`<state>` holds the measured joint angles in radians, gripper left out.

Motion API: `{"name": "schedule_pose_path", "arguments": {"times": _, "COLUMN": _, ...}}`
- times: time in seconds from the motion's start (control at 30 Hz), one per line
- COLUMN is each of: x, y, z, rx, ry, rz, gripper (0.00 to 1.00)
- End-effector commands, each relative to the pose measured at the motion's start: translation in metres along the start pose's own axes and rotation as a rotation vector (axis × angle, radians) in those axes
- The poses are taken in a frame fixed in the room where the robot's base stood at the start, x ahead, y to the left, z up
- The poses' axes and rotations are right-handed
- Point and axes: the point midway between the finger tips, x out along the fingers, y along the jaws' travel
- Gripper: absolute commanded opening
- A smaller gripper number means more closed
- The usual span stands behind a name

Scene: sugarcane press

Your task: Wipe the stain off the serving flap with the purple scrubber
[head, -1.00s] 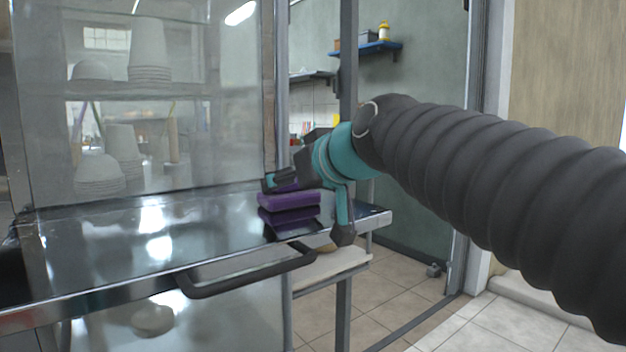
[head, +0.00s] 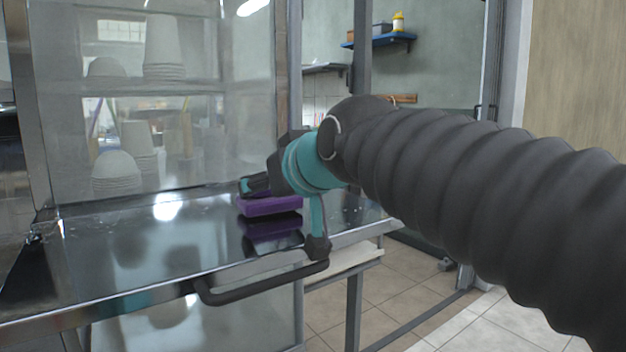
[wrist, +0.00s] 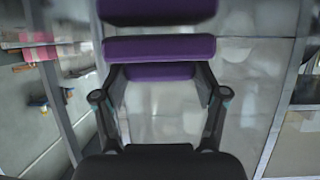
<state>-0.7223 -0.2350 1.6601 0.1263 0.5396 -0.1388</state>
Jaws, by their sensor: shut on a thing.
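The purple scrubber (head: 270,206) is in my gripper (head: 257,188), over the right part of the shiny steel serving flap (head: 140,292). My gripper is shut on it. Its dark purple reflection lies just below it on the flap; I cannot tell whether the scrubber touches the steel. In the wrist view the scrubber (wrist: 160,48) spans the space beyond my fingertips (wrist: 160,88), with another purple shape at the top edge that may be its reflection. I cannot make out a stain among the reflections; my arm and scrubber hide part of the flap.
A glass cabinet (head: 190,130) with stacked bowls and cups stands behind the flap. A dark bar handle (head: 262,287) runs along the flap's front edge. The flap's left and middle are clear. Tiled floor (head: 385,290) lies to the right.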

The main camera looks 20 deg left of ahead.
Motion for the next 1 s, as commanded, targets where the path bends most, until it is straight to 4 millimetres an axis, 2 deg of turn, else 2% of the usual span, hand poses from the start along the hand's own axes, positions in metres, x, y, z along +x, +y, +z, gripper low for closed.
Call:
{"name": "schedule_pose_path", "arguments": {"times": 0.23, "x": 0.003, "y": -0.009, "z": 0.004, "rx": 0.005, "ry": -0.009, "rz": -0.004, "gripper": 0.32}}
{"name": "schedule_pose_path", "arguments": {"times": 0.7, "x": 0.001, "y": -0.042, "z": 0.005, "rx": 0.006, "ry": -0.011, "rz": -0.003, "gripper": 0.32}}
{"name": "schedule_pose_path", "arguments": {"times": 1.0, "x": -0.001, "y": -0.040, "z": 0.002, "rx": 0.007, "ry": -0.010, "rz": 0.000, "gripper": 0.32}}
